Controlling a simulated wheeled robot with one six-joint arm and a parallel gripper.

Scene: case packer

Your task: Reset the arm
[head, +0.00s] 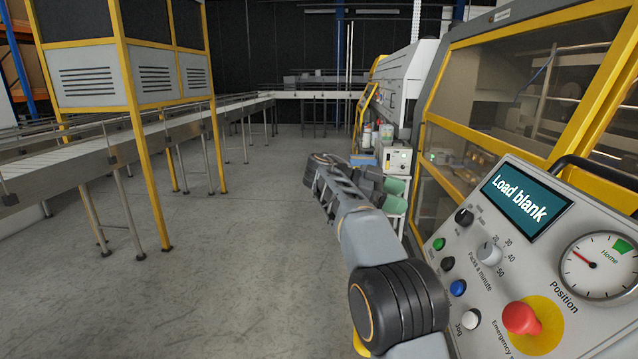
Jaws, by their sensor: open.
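My arm rises from the bottom right of the head view, with its elbow in front of the control panel's left edge. My gripper (370,180) is at the far end of the arm, small and dark; it is open, and I see nothing held in it. The control panel (478,240) stands close on the right. Its screen (527,201) reads "Load blank". The Position dial (602,265) has its needle to the left, outside the green Home sector. A red emergency button (521,318) sits on a yellow disc.
The panel also has a Packs a minute knob (489,253) and several push buttons. The yellow-framed machine (470,110) is behind it. Green bins (395,190) stand beyond my arm. A conveyor (160,130) runs along the left. The grey floor (240,260) between is clear.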

